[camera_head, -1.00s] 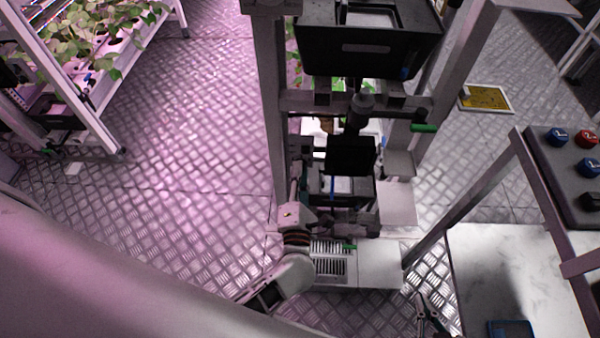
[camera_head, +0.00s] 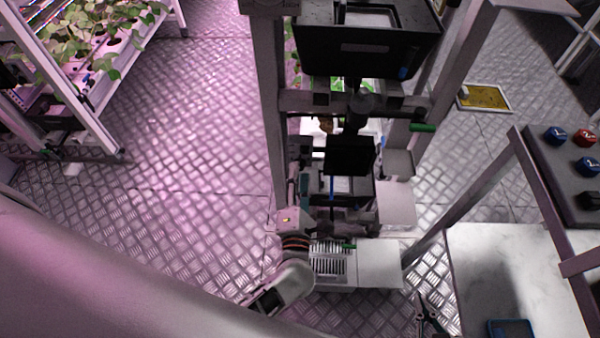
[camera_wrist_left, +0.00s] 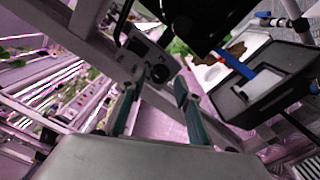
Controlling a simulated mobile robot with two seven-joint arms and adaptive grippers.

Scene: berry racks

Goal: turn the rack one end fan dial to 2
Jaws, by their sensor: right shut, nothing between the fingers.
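A grey box with a round black dial (camera_wrist_left: 158,72) is on the rack's pale post in the left wrist view. Its markings are too small to read. My left gripper (camera_wrist_left: 162,84) is open, its two teal fingers apart. The dial shows between the fingertips; I cannot tell whether they touch it. In the head view my left gripper (camera_head: 302,186) is low beside the rack's left post (camera_head: 272,120), and the dial is hidden there. My right gripper (camera_head: 427,308) shows at the bottom, shut and empty, left of the white table.
A black bin (camera_head: 365,50) sits high in the rack frame, with a green-handled bar (camera_head: 422,127) below. A white table (camera_head: 490,270) and a knob panel (camera_head: 565,170) stand at the right. A planted rack (camera_head: 100,95) is at the left. Bare floor lies between.

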